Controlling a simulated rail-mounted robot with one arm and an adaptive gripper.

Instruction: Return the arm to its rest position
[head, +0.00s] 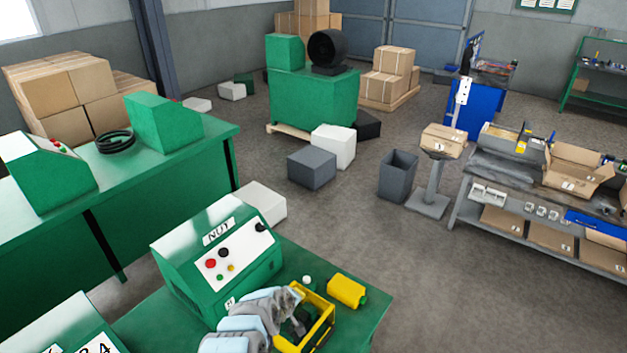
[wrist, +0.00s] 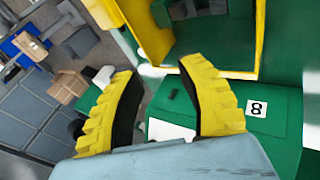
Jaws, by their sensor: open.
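My gripper (wrist: 160,72) shows in the wrist view as two yellow ribbed fingers with dark inner pads. They stand apart, with nothing held between them. In the head view my grey and light-blue arm comes in at the bottom middle, over the front green bench (head: 362,308). Its end is beside an open yellow frame (head: 322,326), which partly hides the fingers there. A green surface with a white label reading 8 (wrist: 257,108) lies beyond the right finger.
A green control box with buttons (head: 232,262) stands close behind my arm. A yellow cylinder (head: 346,291) lies right of the frame. Another green bench (head: 215,150) stands at left, a grey shelf rack (head: 475,212) at right. Open floor (head: 380,240) lies between.

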